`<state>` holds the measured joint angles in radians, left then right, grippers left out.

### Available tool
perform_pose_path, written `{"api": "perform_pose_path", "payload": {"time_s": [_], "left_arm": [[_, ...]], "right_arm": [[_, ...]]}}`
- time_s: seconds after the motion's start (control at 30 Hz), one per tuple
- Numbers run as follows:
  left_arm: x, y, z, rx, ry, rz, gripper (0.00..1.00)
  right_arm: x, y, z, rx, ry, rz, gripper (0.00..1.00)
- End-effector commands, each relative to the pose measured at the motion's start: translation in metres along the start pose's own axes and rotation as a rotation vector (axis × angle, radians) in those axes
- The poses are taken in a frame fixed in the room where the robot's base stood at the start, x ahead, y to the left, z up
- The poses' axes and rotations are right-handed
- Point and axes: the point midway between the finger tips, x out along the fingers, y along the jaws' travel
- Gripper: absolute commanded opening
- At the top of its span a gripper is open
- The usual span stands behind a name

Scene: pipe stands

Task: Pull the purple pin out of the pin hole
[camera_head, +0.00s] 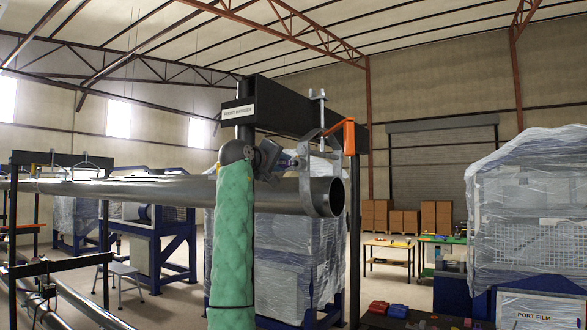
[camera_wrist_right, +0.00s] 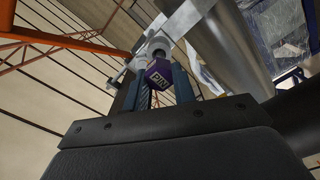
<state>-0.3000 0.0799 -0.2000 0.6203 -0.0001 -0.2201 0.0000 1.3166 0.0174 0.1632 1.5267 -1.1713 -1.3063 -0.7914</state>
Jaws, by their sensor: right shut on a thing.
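The purple pin (camera_wrist_right: 158,75), with a head marked with letters, sits between the two fingers of my right gripper (camera_wrist_right: 161,88) in the right wrist view. The fingers are shut on it. Its metal shaft points to the pale metal hanger bracket (camera_wrist_right: 184,18); how deep it sits in the pin hole cannot be told. In the head view my right gripper (camera_head: 285,161) is beside the hanger clamp (camera_head: 307,180), above the pipe, and the pin is too small to make out clearly. My left gripper is not in view.
A large grey steel pipe (camera_head: 150,189) runs across the view and ends at the clamp. Wrapped machines (camera_head: 530,210) and a work table (camera_head: 390,244) are farther off.

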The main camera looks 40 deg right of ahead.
Motion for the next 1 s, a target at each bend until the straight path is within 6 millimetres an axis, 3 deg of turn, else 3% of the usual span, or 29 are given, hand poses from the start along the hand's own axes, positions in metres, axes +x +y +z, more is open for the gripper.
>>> {"api": "perform_pose_path", "payload": {"time_s": [0.63, 1.0], "left_arm": [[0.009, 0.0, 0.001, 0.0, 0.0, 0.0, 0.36], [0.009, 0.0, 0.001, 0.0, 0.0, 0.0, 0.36]], "right_arm": [[-0.031, 0.0, 0.0, 0.001, 0.0, 0.001, 0.0], [-0.033, 0.001, 0.0, 0.001, 0.0, 0.0, 0.0]]}}
